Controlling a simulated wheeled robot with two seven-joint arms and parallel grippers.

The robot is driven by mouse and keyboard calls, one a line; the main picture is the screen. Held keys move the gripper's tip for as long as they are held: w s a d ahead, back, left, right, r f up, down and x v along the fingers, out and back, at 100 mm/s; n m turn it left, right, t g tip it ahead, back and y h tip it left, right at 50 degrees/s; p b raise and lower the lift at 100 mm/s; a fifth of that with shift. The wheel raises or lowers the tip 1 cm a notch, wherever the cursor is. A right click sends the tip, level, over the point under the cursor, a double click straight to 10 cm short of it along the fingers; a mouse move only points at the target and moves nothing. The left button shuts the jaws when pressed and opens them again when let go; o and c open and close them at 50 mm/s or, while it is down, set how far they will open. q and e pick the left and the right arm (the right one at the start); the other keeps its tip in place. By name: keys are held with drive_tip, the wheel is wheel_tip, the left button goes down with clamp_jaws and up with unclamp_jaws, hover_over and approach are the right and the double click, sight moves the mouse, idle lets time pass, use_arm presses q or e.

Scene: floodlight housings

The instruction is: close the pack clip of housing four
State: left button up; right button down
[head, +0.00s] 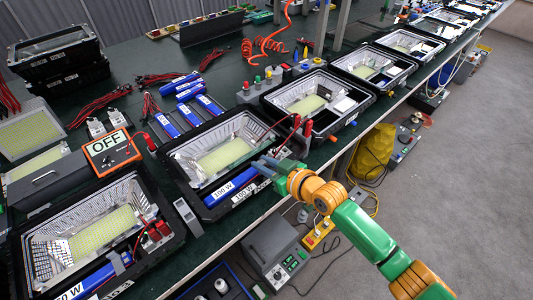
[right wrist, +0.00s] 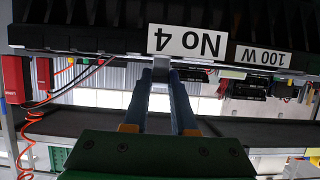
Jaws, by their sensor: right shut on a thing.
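Housing four (head: 170,165) is a black floodlight housing with a silver reflector and yellow LED panel, in the middle of the head view. A blue 100 W pack (head: 226,188) lies along its front side. In the right wrist view, upside down, its front wall carries a "No 4" label (right wrist: 188,42). My right gripper (head: 262,167) reaches over the front edge, at the right part of the pack. Its fingers (right wrist: 161,76) are shut on a small grey piece, apparently the pack clip (right wrist: 159,58), beside the label. The fingers hide most of the clip. My left gripper is out of view.
A nearer housing (head: 95,225) with a red connector stands at left front; another housing (head: 310,100) stands behind at right. An orange OFF box (head: 112,152) and loose blue packs (head: 190,90) lie left and behind. The grey floor (head: 440,180) at right is open.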

drive_tip(key=shift+w+a+r+g+h+p, duration=0.1)
drive_tip(key=shift+w+a+g+h+p, duration=0.25)
drive_tip(key=shift+g+h+p, duration=0.55)
drive_tip(key=shift+f, duration=0.2)
drive_tip(key=c, duration=0.7)
unclamp_jaws()
